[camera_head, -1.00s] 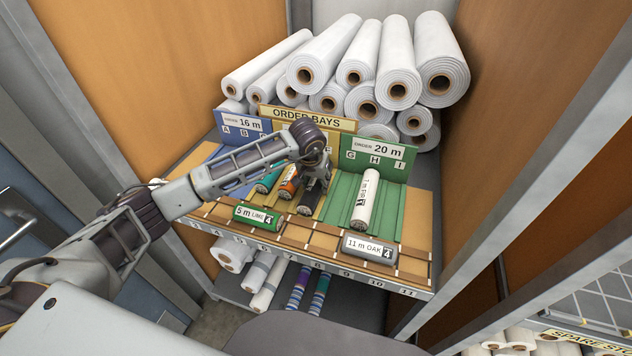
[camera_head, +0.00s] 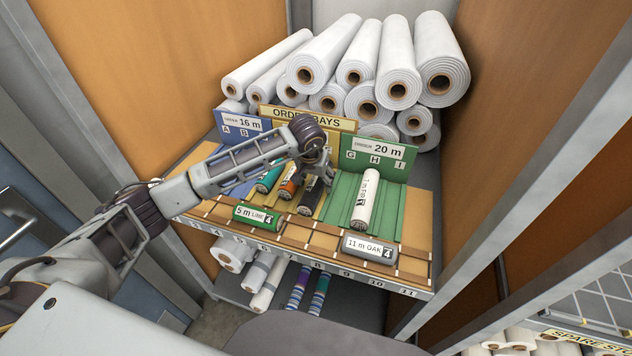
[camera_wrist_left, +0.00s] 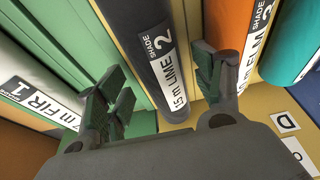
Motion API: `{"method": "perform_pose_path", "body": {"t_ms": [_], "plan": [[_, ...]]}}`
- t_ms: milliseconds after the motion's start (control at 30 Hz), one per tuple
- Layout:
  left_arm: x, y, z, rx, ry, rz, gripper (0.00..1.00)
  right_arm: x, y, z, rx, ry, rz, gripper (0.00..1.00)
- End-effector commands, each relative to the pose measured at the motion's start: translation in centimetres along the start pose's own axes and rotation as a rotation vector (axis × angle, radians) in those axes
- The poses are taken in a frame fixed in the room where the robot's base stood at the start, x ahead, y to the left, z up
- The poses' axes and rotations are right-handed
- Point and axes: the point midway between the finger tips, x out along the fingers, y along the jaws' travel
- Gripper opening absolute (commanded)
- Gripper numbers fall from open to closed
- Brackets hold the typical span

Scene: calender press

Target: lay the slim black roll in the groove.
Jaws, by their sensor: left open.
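The slim black roll (camera_head: 309,199) lies in the yellow bay, the last roll on its right side beside the green bay. In the left wrist view the black roll (camera_wrist_left: 150,45) carries a white label reading 15 m LIME, shade 2. My left gripper (camera_head: 319,168) is open over the back end of this roll and hides part of it. In the left wrist view the spread fingers of the left gripper (camera_wrist_left: 165,90) stand to either side of the roll's end, with a gap to the roll. My right gripper is not in view.
An orange roll (camera_head: 289,184) and a teal roll (camera_head: 268,178) lie left of the black roll. A white roll (camera_head: 365,200) lies in the green bay (camera_head: 393,205). A green roll (camera_head: 257,217) and a grey roll (camera_head: 369,247) lie at the front. Large white rolls (camera_head: 398,72) are stacked behind.

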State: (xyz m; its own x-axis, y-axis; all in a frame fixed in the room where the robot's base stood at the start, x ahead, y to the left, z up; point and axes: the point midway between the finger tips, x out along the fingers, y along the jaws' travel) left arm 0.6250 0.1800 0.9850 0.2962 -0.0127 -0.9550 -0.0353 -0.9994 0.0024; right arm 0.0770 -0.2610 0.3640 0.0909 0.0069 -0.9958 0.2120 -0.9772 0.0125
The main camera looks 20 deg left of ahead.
Motion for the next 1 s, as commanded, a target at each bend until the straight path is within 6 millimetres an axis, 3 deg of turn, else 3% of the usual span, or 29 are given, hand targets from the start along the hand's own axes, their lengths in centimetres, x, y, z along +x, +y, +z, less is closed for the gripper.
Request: {"method": "perform_pose_path", "body": {"t_ms": [600,1000], "plan": [[-8.7,-0.1,0.0,0.000,0.002,-0.002,0.68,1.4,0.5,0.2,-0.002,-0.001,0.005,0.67],[-10.9,0.0,0.1,0.000,-0.002,-0.001,0.68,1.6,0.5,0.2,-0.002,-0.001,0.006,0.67]]}}
